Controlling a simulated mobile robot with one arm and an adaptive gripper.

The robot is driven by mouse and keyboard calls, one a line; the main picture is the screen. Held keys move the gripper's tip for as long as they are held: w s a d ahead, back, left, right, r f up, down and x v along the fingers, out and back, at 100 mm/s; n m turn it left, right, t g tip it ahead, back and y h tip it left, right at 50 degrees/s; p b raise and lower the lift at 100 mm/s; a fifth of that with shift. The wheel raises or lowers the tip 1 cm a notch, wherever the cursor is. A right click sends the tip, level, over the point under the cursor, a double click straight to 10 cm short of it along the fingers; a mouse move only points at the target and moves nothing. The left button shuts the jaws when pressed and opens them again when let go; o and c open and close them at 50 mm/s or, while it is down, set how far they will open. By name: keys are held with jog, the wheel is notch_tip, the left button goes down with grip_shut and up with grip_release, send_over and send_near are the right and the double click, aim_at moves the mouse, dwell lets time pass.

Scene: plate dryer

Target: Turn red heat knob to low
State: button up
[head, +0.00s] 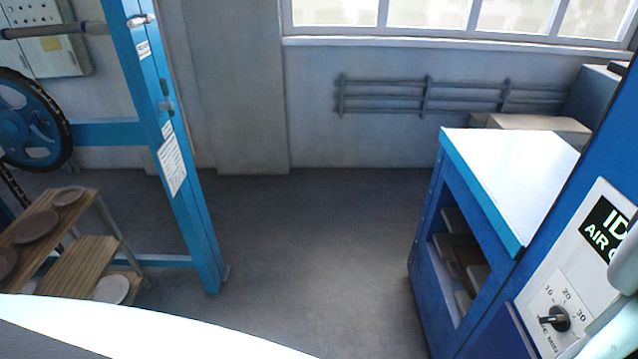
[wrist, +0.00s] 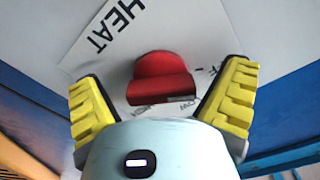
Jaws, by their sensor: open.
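The red heat knob (wrist: 162,78) is in the middle of the wrist view, on a pale panel (wrist: 190,30) with the word HEAT printed at upper left. Small print shows around the knob, partly hidden and too blurred to read fully. My gripper (wrist: 165,95) is open, with one yellow-padded finger on each side of the knob. Gaps show between the knob and both fingers, so it is not gripped. The red knob does not show in the head view.
In the head view, a blue machine at right carries a black dial (head: 558,319) on a white panel. A blue cabinet with a white top (head: 510,175) stands beyond it. A blue frame (head: 180,150) and a wooden rack with plates (head: 75,260) are at left. The middle floor is clear.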

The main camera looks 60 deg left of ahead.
jog(key=shift+c, duration=0.4)
jog(key=c, duration=1.1)
jog(key=shift+m, duration=0.4)
jog(key=shift+s+m+b, duration=0.1)
jog(key=shift+m+b, duration=0.75)
jog(key=shift+m, duration=0.25)
jog(key=m+b, duration=0.2)
jog(key=m, duration=0.1)
jog(key=shift+m, duration=0.3)
jog(key=m+b, duration=0.3)
jog(key=m, duration=0.2)
jog(key=shift+r, duration=0.2)
jog(key=shift+c, duration=0.2)
jog(key=shift+a, duration=0.1)
